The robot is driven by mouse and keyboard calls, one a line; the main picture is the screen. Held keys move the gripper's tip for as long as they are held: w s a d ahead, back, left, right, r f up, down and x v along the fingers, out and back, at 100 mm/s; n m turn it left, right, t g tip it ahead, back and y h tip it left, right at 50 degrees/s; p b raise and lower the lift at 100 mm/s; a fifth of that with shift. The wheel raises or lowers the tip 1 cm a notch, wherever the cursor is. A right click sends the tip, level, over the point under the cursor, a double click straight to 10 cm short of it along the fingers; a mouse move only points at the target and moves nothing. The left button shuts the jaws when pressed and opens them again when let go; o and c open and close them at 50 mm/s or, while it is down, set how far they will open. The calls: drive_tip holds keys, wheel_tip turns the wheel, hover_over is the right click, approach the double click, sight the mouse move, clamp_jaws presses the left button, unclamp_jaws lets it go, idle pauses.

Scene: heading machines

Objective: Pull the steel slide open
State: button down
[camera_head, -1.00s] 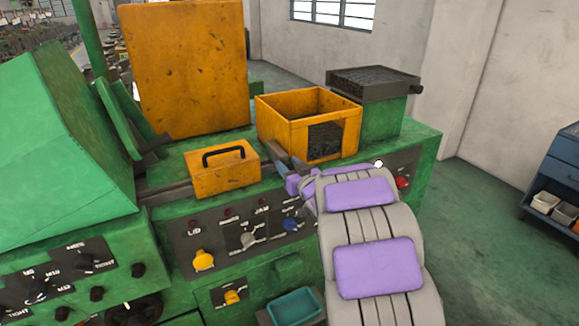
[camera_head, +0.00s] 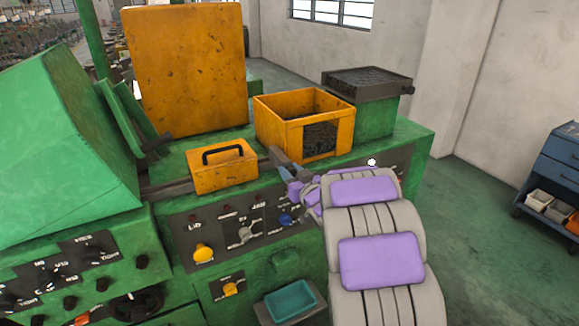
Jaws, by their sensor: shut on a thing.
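The steel slide (camera_head: 167,190) shows as a grey bar along the machine's front edge, left of the small orange block. Its right part is hidden behind the block and my gripper. My gripper (camera_head: 280,160) is at the machine's edge, between the orange block and the open orange box.
The orange block (camera_head: 222,171) with a black handle is just left of my gripper. The open orange box (camera_head: 282,135) stands close behind to the right. Knobs on the control panel (camera_head: 250,228) and a teal tray (camera_head: 291,301) are below.

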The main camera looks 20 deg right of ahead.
drive_tip(key=shift+f, duration=0.2)
drive_tip(key=c, duration=1.1)
unclamp_jaws()
drive_tip(key=shift+s, duration=0.15)
drive_tip(key=shift+c, duration=0.2)
drive_tip(key=shift+o, duration=0.7)
drive_tip(key=shift+s+r, duration=0.25)
drive_tip(key=shift+o, duration=0.8)
drive_tip(key=shift+w+d+f, duration=0.1)
drive_tip(key=shift+w+f, duration=0.05)
drive_tip(key=shift+w, duration=0.05)
drive_tip(key=s+b, duration=0.3)
drive_tip(key=s, duration=0.9)
drive_tip(key=shift+d+b, duration=0.25)
drive_tip(key=shift+b, duration=0.05)
drive_tip(key=shift+f, duration=0.1)
